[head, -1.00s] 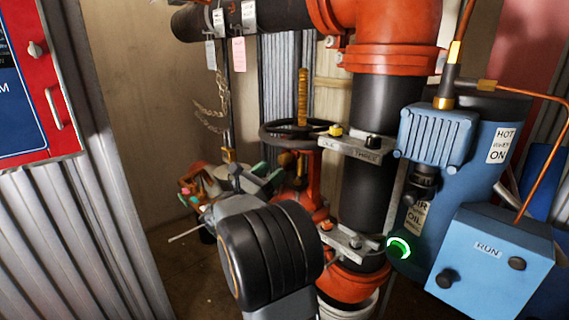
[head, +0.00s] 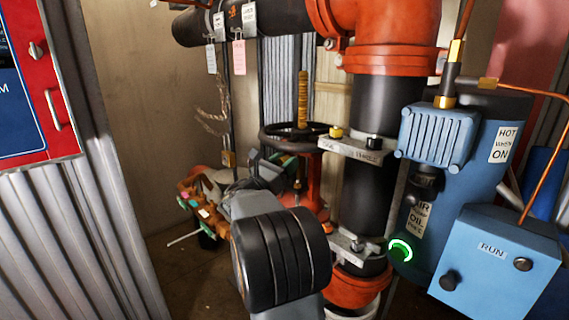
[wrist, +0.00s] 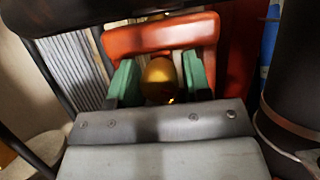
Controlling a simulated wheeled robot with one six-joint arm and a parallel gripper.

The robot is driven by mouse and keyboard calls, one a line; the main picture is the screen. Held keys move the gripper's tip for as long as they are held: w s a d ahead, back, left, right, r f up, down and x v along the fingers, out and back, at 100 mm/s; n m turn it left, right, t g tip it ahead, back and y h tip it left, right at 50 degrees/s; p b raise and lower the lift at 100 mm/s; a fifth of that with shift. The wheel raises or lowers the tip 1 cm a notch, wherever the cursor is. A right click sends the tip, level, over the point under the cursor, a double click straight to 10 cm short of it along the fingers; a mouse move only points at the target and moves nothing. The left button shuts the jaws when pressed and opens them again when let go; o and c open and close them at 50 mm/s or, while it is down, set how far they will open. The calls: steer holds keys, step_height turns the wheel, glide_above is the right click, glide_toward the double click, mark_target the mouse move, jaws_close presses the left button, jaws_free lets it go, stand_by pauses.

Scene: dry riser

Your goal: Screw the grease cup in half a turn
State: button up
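The grease cup (wrist: 160,78) is a rounded, shiny brass piece in front of red-orange metal in the wrist view. My gripper (wrist: 161,80) has its two green finger pads on either side of the cup. The pads stand close to its sides; whether both touch it I cannot tell. In the head view my gripper (head: 272,168) is beside the red valve (head: 312,185), under the dark handwheel (head: 295,135). My wrist hides part of the valve there, and I cannot make out the cup in that view.
A thick black pipe (head: 368,110) with a bracket stands right of the valve. Further right are a blue motor (head: 437,135) and a blue RUN box (head: 493,262). A hanging chain (head: 212,120) is behind at left. A cluttered orange-brown item (head: 195,195) lies left of my gripper.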

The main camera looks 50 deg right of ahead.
steer(key=c, duration=0.6)
steer(key=shift+c, duration=0.2)
steer(key=shift+f+m, duration=0.1)
steer(key=shift+m, duration=0.3)
steer(key=m+g+b, duration=0.1)
steer(key=m+g, duration=0.1)
steer(key=m, duration=0.2)
steer(key=shift+g+y, duration=0.3)
steer(key=shift+y, duration=0.1)
steer(key=m+g, duration=0.1)
steer(key=m, duration=0.3)
steer(key=shift+g+y+b, duration=0.4)
steer(key=m+g+y, duration=0.1)
steer(key=m, duration=0.2)
steer(key=m+g+y, duration=0.1)
steer(key=m, duration=0.3)
steer(key=shift+m+y, duration=0.3)
steer(key=shift+m, duration=0.3)
